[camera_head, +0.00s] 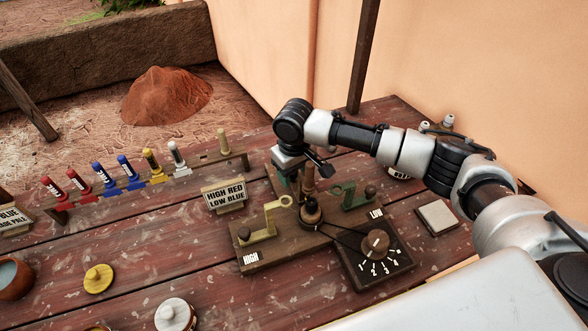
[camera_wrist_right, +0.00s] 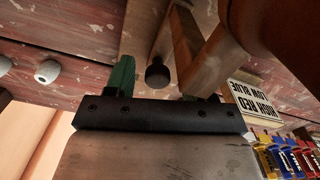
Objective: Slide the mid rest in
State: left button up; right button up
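A wooden stand (camera_head: 285,245) on the table carries an olive rest (camera_head: 268,222) with a ring end on the HIGH side and a green rest (camera_head: 345,197) with a ring end on the LOW side. A third rest, probably the mid one, shows only as a bit of dark green (camera_head: 283,177) at the stand's back, mostly hidden under my right gripper (camera_head: 300,168). The right wrist view shows a green piece (camera_wrist_right: 122,74) and a dark round knob (camera_wrist_right: 157,76) close beyond the gripper body. My left gripper is out of view.
A brown upright post (camera_head: 309,180) stands near the gripper, behind a dark-brown spindle (camera_head: 311,212). A numbered dial (camera_head: 375,245) sits at the front right. A sign (camera_head: 226,195) and a rack of coloured sticks (camera_head: 150,170) stand left. A pale square tile (camera_head: 437,217) lies right.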

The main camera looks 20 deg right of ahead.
jog(key=shift+w+r, duration=0.1)
jog(key=shift+w, duration=0.05)
jog(key=shift+r, duration=0.4)
notch_tip(320, 180, up, 10)
jog(key=shift+b, duration=0.3)
jog(key=shift+f, duration=0.2)
